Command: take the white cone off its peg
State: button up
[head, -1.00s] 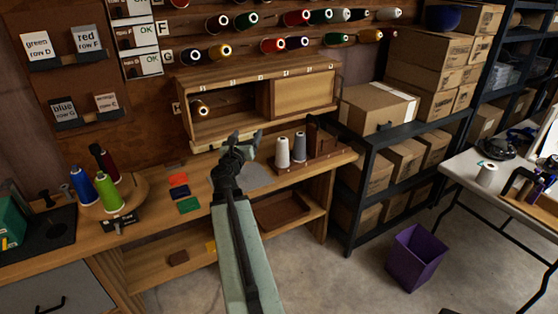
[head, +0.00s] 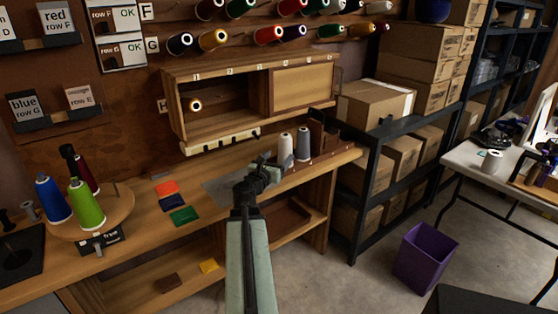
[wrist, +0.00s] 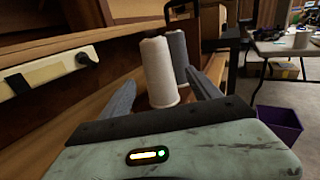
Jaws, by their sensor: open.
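The white cone (head: 285,149) stands upright on the bench at the right, just left of a grey cone (head: 303,144). In the wrist view the white cone (wrist: 160,72) shows straight ahead, with the grey cone (wrist: 179,54) behind it to the right. My gripper (head: 270,166) is just in front of and below the white cone in the head view. In the wrist view the open fingers (wrist: 161,82) lie on either side of the cone's lower part, with nothing gripped. The cone's peg is hidden.
A wooden cabinet (head: 180,112) stands behind, left of the cones, with a pale rail (head: 218,142) along its lower front.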

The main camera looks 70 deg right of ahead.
aim_at(282, 151)
jog(key=shift+w+f, duration=0.25)
jog(key=shift+w, duration=0.05)
jog(key=d, duration=0.8)
jog(key=shift+s, duration=0.2)
jog(key=shift+a, duration=0.15)
grip_shut()
jog(key=shift+r, duration=0.2)
notch_tip(282, 151, up, 10)
jog(key=p, duration=1)
jog(key=shift+f, duration=0.15)
